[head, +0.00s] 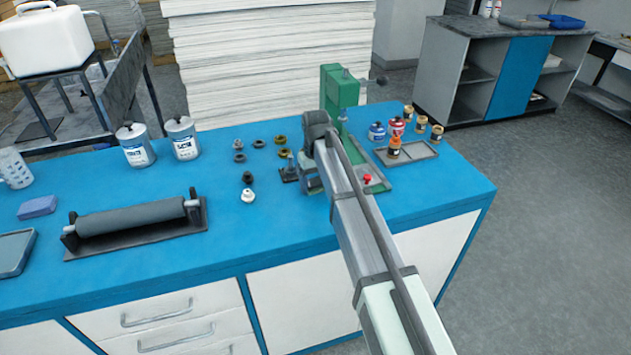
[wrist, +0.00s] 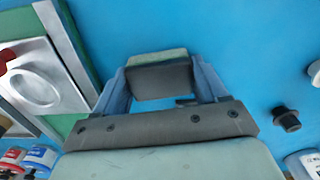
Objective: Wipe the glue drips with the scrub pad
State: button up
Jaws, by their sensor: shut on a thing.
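My gripper (wrist: 160,82) is shut on a small block with a dark grey face and a pale green edge, which looks like the scrub pad (wrist: 158,74). The pad sits between the two blue-grey fingers, above or at the blue benchtop (wrist: 265,50); contact cannot be told. In the head view my gripper (head: 312,172) is low over the bench, just left of the green press, and the pad is not clearly visible there. I cannot make out any glue drips for certain.
The green press (head: 340,95) and its base stand close by, right of the gripper. Bottles (head: 377,131) and a grey tray (head: 412,155) are further right. Small rings and knobs (head: 248,195) lie left. A roller (head: 130,218), cans (head: 134,145) and a blue-purple block (head: 38,206) are further left.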

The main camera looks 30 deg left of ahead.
aim_at(322, 203)
jog(key=shift+s+d+r, duration=0.1)
jog(key=shift+s+d, duration=2.05)
notch_tip(322, 203, up, 3)
jog(key=shift+w+a+r, duration=0.1)
jog(key=shift+r, duration=0.05)
notch_tip(322, 203, up, 5)
jog(key=shift+f, duration=0.1)
